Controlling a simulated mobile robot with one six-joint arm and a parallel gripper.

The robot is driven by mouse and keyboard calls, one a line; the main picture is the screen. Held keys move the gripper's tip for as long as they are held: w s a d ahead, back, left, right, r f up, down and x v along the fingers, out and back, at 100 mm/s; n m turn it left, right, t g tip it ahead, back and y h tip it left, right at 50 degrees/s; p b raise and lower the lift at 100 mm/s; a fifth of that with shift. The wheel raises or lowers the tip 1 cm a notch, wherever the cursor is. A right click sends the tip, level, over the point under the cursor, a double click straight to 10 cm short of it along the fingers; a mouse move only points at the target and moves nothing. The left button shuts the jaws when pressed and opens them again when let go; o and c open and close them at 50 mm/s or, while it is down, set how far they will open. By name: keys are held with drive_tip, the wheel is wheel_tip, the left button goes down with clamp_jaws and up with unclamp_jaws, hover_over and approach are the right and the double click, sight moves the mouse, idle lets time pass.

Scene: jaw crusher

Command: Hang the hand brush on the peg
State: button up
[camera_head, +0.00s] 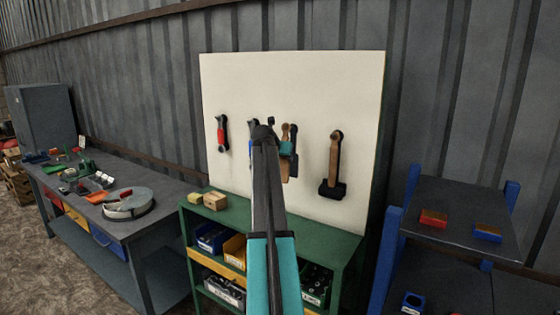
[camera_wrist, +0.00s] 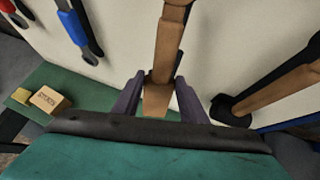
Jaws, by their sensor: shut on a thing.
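The hand brush has a brown wooden handle and a paler tan lower part. In the wrist view the brush (camera_wrist: 168,48) runs upward from between the two dark fingers of my gripper (camera_wrist: 159,84), which is shut on it. In the head view the brush (camera_head: 290,170) is in front of the pale tool board (camera_head: 290,75), partly hidden behind my arm and gripper (camera_head: 288,148). The brush is roughly upright, handle up. The peg is not clearly visible, and I cannot tell whether the handle's upper end touches it.
A dark-headed hammer (camera_head: 334,165) hangs just right of the brush. A red-handled tool (camera_head: 222,134) and a blue-handled tool (camera_head: 251,134) hang to the left. A green shelf (camera_head: 335,236) with bins stands below the board, with a small tan box (camera_head: 215,201) on top.

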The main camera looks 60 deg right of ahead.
drive_tip(key=shift+d, duration=0.7)
drive_tip(key=shift+d+f, duration=0.45)
drive_tip(key=shift+d, duration=0.05)
drive_tip(key=shift+d+f, duration=0.1)
drive_tip(key=shift+f, duration=0.05)
drive_tip(key=o, duration=1.2)
drive_tip(key=b+v, duration=0.3)
drive_tip(key=v, duration=1.1)
drive_tip(key=shift+b, duration=0.35)
